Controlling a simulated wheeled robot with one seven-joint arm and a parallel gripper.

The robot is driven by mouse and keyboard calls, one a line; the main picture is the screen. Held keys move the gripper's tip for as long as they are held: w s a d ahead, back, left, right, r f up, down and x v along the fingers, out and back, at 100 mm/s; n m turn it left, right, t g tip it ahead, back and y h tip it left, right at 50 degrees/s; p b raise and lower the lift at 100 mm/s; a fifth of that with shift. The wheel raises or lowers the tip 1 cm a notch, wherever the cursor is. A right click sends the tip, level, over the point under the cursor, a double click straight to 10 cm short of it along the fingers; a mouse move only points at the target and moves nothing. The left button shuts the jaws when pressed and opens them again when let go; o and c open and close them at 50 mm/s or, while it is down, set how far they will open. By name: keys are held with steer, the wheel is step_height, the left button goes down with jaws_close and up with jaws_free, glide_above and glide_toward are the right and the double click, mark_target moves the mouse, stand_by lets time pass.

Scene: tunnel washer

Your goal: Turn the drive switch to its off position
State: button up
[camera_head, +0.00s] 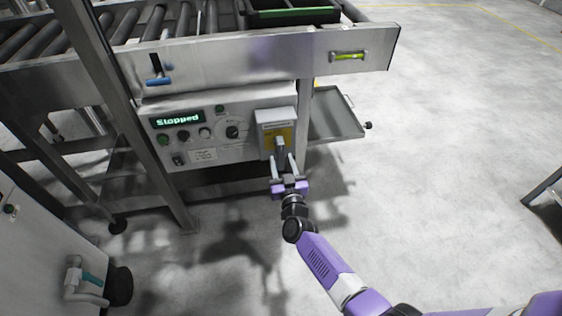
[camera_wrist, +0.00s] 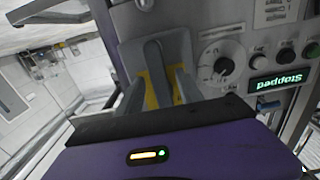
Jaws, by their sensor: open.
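The drive switch appears to be the grey box (camera_head: 276,116) with a yellow plate and an upright grey handle (camera_head: 280,147), at the right end of the control panel. In the wrist view its handle (camera_wrist: 155,65) stands in front of the yellow plate. My gripper (camera_head: 282,159) is open, with one finger to each side of the handle's lower part. In the wrist view my fingers (camera_wrist: 160,88) flank the handle. I cannot tell whether either finger touches it. The switch's position labels are too small to read.
The panel's display (camera_head: 177,119) reads "Stopped". A round black knob (camera_head: 232,132) and several buttons sit left of the switch. A conveyor frame (camera_head: 230,60) overhangs the panel. A metal tray (camera_head: 335,117) juts out on the right. The floor at right is mostly clear.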

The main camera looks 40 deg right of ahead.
steer(key=shift+x, duration=0.8)
jaws_close()
stand_by(0.9)
